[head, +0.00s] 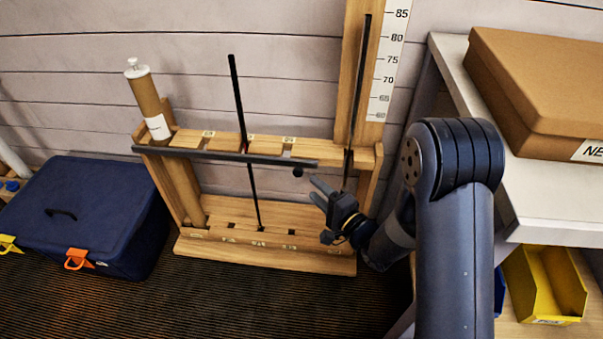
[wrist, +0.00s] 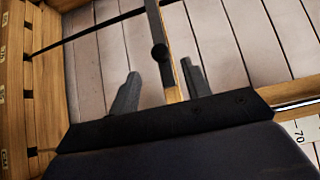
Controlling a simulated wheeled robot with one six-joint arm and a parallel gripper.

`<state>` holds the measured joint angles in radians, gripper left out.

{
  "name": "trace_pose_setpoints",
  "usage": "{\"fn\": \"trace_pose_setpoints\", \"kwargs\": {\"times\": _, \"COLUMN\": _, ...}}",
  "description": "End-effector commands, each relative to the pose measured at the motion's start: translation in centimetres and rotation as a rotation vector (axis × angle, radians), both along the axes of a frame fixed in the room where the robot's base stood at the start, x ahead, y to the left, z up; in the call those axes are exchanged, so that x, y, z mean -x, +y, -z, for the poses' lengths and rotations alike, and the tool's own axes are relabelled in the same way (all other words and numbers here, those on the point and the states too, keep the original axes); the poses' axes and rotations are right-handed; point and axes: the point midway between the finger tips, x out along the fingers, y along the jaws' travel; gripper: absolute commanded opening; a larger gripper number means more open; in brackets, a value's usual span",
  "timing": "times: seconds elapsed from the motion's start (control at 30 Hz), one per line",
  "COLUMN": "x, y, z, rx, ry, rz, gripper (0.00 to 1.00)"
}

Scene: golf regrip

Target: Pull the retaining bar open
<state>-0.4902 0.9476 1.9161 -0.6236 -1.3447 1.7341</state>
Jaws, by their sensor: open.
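The retaining bar (head: 225,156) is a long dark bar lying across the front of the wooden rack's (head: 265,262) upper shelf, over its slots. A round black knob (head: 297,172) sits near its right end. My gripper (head: 317,190) is open and empty, just right of and below the knob, with its fingers pointing toward it. In the wrist view the knob (wrist: 159,52) and bar (wrist: 154,22) appear between the two open fingers (wrist: 160,76), slightly beyond the fingertips. I see no contact.
Thin dark shafts (head: 241,100) stand in the rack, one by the ruler (head: 388,65). A brown tube (head: 147,100) stands at the rack's left. A blue case (head: 85,215) is on the floor left. A white bench (head: 555,190) with a cardboard box (head: 530,85) stands right.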

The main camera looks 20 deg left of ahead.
Motion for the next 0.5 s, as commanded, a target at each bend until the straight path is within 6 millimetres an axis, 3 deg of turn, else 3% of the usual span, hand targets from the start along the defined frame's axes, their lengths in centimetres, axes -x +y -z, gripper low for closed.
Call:
{"fn": "trace_pose_setpoints", "kwargs": {"times": 0.3, "x": -2.7, "y": 5.4, "z": 0.1, "rx": 0.0, "ry": -0.004, "rz": -0.001, "gripper": 0.46}}
{"fn": "trace_pose_setpoints", "kwargs": {"times": 0.5, "x": -3.7, "y": 7.2, "z": 0.0, "rx": 0.001, "ry": -0.003, "rz": 0.002, "gripper": 0.46}}
